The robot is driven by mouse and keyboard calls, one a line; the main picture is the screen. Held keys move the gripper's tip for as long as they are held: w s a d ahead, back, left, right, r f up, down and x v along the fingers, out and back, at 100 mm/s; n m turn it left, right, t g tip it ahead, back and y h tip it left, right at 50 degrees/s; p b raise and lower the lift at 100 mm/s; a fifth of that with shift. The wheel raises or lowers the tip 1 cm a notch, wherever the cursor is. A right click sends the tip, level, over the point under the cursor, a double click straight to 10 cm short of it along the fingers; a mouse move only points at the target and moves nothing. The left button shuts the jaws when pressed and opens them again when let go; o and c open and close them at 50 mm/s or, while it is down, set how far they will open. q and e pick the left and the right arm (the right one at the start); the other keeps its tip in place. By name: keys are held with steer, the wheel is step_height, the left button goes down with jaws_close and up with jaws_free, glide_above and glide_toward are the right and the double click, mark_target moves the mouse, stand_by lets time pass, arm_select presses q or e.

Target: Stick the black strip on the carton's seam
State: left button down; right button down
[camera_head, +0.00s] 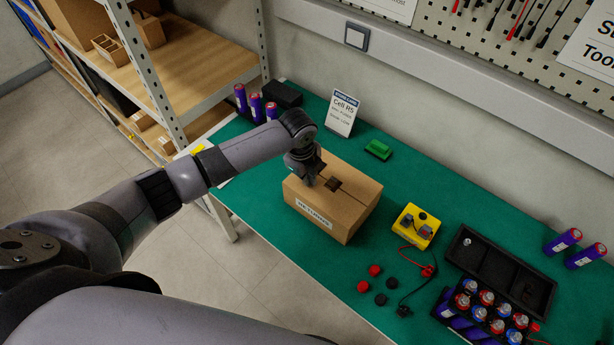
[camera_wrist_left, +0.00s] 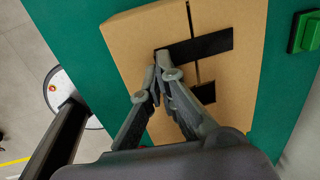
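The cardboard carton (camera_head: 360,187) stands on the green table with a label on its near side; its top also shows in the left wrist view (camera_wrist_left: 135,38). Its seam (camera_wrist_left: 190,18) is a thin dark line across the top. The black strip (camera_wrist_left: 205,46) lies across the seam in the left wrist view. My left gripper (camera_wrist_left: 161,72) has its fingertips close together at the strip's left end and appears to pinch it; in the head view it (camera_head: 318,184) is at the carton's top. Any small gap under the strip cannot be judged. My right gripper is not in view.
A dark patch (camera_wrist_left: 204,93), perhaps a shadow, lies beside the strip. A yellow box (camera_head: 416,226), a green block (camera_head: 378,149), a sign (camera_head: 343,112) and a black tray (camera_head: 500,272) are around the carton. Shelving stands left of the table.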

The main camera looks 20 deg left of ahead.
arm_select(q)
steer(key=c, duration=2.3)
jaws_free()
steer(key=shift+s+f, duration=0.1)
steer(key=shift+f, duration=0.05)
steer(key=o, duration=0.6)
steer(key=r, duration=0.4)
steer(key=s+r, duration=0.1)
steer(key=r, duration=0.7)
steer(key=shift+s+a, duration=0.2)
steer(key=shift+a, duration=0.05)
